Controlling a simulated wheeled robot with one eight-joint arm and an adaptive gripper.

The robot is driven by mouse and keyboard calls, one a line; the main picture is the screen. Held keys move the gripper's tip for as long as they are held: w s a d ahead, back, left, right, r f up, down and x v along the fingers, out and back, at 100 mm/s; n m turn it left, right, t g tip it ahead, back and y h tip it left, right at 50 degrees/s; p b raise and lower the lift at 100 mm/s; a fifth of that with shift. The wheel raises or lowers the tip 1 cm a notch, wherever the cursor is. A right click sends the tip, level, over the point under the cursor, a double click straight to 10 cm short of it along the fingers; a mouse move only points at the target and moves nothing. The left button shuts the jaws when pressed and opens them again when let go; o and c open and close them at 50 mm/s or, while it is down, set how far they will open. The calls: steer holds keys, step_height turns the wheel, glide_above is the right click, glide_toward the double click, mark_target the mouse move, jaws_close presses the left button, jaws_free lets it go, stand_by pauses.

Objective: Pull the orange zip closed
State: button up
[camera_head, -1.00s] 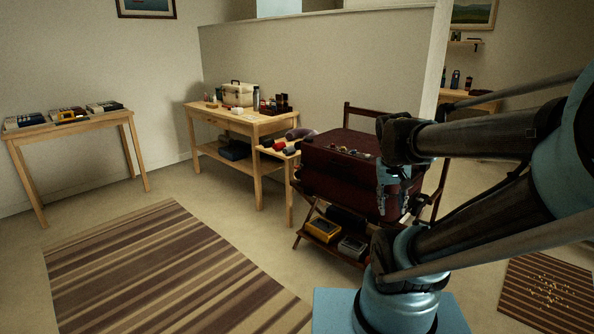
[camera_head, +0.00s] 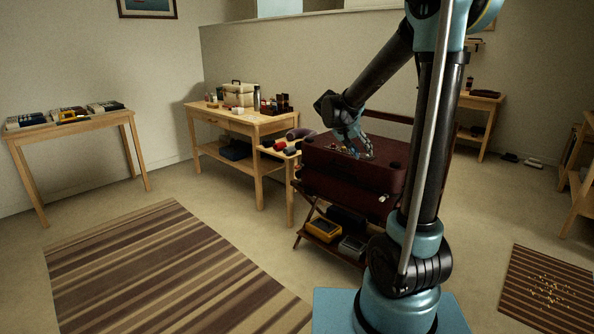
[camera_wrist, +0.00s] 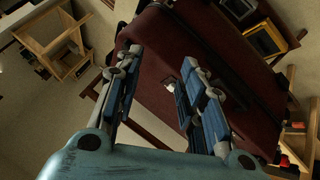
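The dark red suitcase (camera_head: 340,180) lies on a dark wooden folding stand. It also fills the upper middle of the wrist view (camera_wrist: 240,75). Several small coloured bits (camera_head: 346,149) show on its top in the head view, partly behind my gripper; I cannot tell whether one is the orange zip pull. No orange pull is clear in the wrist view. My gripper (camera_head: 362,153) hangs at the suitcase top in the head view; contact cannot be told. In the wrist view its two blue-padded fingers (camera_wrist: 158,62) are spread wide, with nothing seen gripped between them.
A yellow-edged box (camera_head: 323,229) and a grey one (camera_head: 352,247) sit on the stand's lower shelf. A wooden table (camera_head: 242,122) with a cream case (camera_head: 239,94) stands behind left. A striped rug (camera_head: 165,275) covers open floor at the left front.

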steer(key=w+a+f+m+t+h, duration=0.15)
steer(key=w+a+f, duration=0.25)
steer(key=w+a, duration=0.5)
steer(key=w+a+f+m+t+h, duration=0.1)
steer(key=w+a+f+t, duration=0.2)
steer(key=w+a, duration=0.55)
steer(key=m+t+h, duration=0.2)
steer(key=t, duration=0.3)
glide_toward(295, 168)
steer(key=shift+y, duration=0.25)
steer(key=x, duration=1.1)
steer(key=shift+w+d+r, duration=0.2)
steer(key=shift+d+r, duration=0.1)
steer(key=shift+d, duration=0.05)
steer(key=shift+c, duration=0.6)
jaws_close()
